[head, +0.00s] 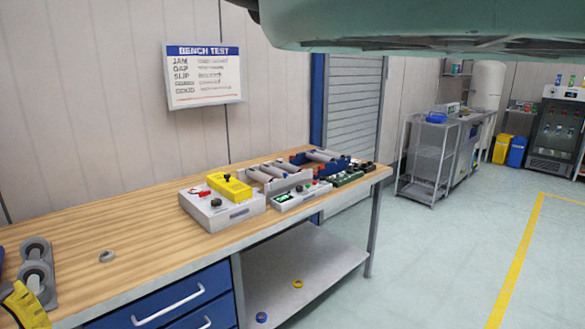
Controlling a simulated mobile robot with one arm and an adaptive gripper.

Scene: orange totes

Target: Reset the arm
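My gripper is not in the head view. A large pale green shape fills the top right of the picture; I take it to be part of my own arm, seen close up. No fingertips show, so I cannot see what the gripper holds, if anything.
A wooden workbench (150,208) runs along the wall, carrying a grey box (222,210) with a yellow unit (229,187), a blue roller frame (330,163) and a small grey ring (107,256). Open floor (440,245) lies right. A wire cart (427,158) stands behind.

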